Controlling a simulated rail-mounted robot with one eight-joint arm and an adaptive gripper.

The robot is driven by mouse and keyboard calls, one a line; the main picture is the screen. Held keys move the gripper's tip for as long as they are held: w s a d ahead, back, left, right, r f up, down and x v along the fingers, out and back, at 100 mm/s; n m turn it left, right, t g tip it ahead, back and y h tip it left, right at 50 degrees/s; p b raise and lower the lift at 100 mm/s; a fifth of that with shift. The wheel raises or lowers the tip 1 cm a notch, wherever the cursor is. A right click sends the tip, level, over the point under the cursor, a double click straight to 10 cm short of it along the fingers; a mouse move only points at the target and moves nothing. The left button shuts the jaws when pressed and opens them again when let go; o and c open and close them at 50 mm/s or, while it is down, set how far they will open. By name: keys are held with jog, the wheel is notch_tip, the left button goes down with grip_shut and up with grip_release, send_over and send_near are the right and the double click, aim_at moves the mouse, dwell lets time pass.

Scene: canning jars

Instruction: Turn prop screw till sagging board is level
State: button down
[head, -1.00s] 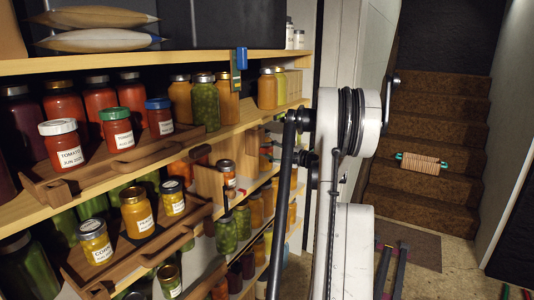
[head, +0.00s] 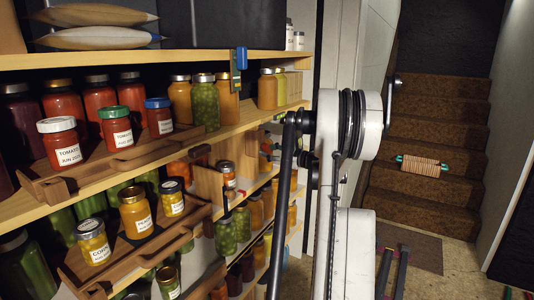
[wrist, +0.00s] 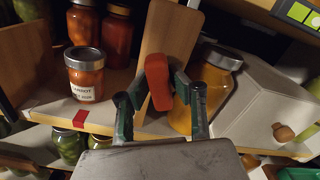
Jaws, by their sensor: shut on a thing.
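In the wrist view my gripper (wrist: 155,100) has its two green fingers closed around a red knob (wrist: 158,82), which looks like the prop screw's handle. The knob stands in front of an upright wooden panel (wrist: 168,42). The screw's thread is not visible. A pale shelf board (wrist: 103,110) with a wooden front edge lies behind and left of the fingers. It runs at a slant in this tilted view, so I cannot tell how level it is. The head view does not show my gripper; my arm covers part of the shelves there.
A jar with a white label (wrist: 84,75) stands left of the fingers; an orange jar (wrist: 215,75) stands close on the right. In the head view, several jars fill the wooden shelves (head: 160,148) at left.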

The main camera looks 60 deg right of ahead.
jog(key=shift+m, duration=1.9)
jog(key=c, duration=1.6)
grip_release()
jog(key=shift+o, duration=0.2)
jog(key=s, duration=1.2)
jog(key=shift+d, duration=0.3)
